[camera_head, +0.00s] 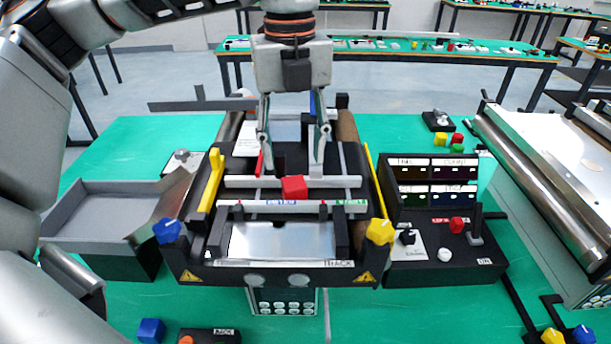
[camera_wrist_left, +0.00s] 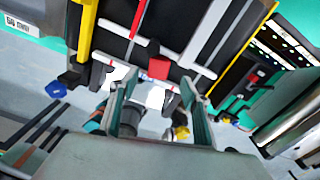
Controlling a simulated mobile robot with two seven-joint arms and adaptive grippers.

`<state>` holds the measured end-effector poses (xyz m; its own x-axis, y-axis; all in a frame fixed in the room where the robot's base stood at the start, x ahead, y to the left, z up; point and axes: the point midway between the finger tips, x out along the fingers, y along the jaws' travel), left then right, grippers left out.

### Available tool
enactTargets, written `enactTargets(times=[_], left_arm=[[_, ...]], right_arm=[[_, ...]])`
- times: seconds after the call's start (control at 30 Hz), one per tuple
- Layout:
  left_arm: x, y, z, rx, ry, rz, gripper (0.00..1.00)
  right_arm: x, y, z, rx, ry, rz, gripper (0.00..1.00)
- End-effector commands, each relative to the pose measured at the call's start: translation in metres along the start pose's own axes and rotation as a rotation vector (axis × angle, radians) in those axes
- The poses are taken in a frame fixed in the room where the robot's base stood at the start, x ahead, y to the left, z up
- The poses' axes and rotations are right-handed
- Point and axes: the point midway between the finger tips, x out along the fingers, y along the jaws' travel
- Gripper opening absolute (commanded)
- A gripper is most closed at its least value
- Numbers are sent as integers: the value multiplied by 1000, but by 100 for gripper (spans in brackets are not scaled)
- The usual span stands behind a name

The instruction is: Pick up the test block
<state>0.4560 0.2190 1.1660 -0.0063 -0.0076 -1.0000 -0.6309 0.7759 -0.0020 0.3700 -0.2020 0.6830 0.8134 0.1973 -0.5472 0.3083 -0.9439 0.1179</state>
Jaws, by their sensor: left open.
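A small red block (camera_head: 293,187) sits on the dark belt of the mini conveyor (camera_head: 196,247), between two pale cross bars. I take it as the test block; no label on it can be read. My left gripper (camera_head: 290,172) hangs pointing down over the conveyor, its two fingers spread, with nothing between them. In the head view the block shows just below and between the fingertips. In the left wrist view the red block (camera_wrist_left: 158,67) lies ahead of the open fingers (camera_wrist_left: 152,92), apart from them. My right gripper is in neither view.
A grey tray (camera_head: 75,212) stands left of the conveyor. A control box (camera_head: 443,262) with a lever is on the right. Yellow rails and blue and yellow knobs edge the conveyor. Loose coloured blocks (camera_head: 440,139) lie at the back right. A larger roller conveyor (camera_head: 545,150) is far right.

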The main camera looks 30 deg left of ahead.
Motion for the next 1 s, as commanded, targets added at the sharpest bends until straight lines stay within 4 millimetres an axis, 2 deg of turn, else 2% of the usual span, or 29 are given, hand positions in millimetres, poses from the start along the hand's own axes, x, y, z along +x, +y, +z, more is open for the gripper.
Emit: enactTargets(times=[0.3,0.6,0.73,0.93,0.97,1.0], left_arm=[[27,3,2,-14,-8,6,47],[67,2,-2,-11,-6,6,47],[75,1,-2,-12,-7,4,47],[76,1,-2,-12,-8,3,47],[76,1,-2,-12,-8,3,45],[76,1,-2,-12,-8,3,34]], right_arm=[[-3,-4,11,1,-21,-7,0],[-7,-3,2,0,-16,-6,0],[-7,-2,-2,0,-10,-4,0],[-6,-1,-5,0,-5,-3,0],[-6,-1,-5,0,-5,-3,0],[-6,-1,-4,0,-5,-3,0]])
